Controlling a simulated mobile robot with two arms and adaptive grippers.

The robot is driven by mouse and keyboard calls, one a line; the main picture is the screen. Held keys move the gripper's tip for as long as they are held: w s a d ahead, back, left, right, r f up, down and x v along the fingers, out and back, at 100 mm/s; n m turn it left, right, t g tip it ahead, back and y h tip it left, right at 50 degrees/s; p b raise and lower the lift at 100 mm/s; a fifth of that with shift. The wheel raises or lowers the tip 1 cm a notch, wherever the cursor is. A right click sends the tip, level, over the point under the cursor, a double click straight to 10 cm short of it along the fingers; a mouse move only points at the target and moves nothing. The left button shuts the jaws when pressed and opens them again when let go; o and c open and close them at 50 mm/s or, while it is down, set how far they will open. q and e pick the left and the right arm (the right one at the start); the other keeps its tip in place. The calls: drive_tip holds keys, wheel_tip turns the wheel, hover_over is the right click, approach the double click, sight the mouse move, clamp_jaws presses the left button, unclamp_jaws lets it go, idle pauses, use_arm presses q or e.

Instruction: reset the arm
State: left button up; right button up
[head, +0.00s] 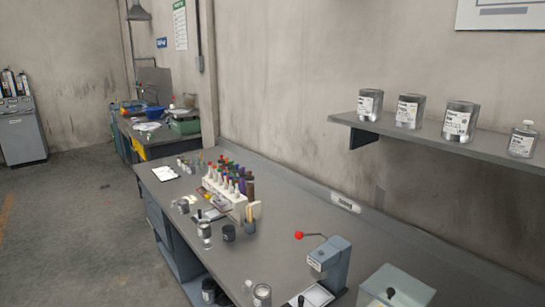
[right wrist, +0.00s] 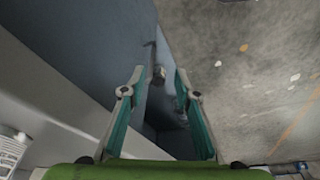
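My right gripper (right wrist: 158,80) shows in the right wrist view with its two teal-lined fingers spread apart. Nothing is held between the fingertips. Behind it are the dark side of a cabinet and the concrete floor. Neither arm shows in the head view. My left gripper is in none of the views.
A grey workbench (head: 262,235) runs along the wall, with a rack of colored bottles (head: 228,190), small jars and a red-knobbed press (head: 328,262) on it. A wall shelf (head: 440,142) holds several metal cans. The floor (head: 75,220) left of the bench is clear.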

drive_tip(key=s+d+f+g+b, duration=0.1)
drive_tip(key=s+f+b, duration=0.35)
drive_tip(key=f, duration=1.05)
drive_tip(key=s+d+f+b, duration=0.1)
drive_tip(key=s+f, duration=0.6)
drive_tip(key=f, duration=0.8)
drive_tip(key=s+d+f+g+b, duration=0.1)
drive_tip(key=s+f, duration=0.5)
drive_tip(key=s, duration=0.2)
drive_tip(key=shift+f, duration=0.3)
drive_tip(key=shift+s+d, duration=0.1)
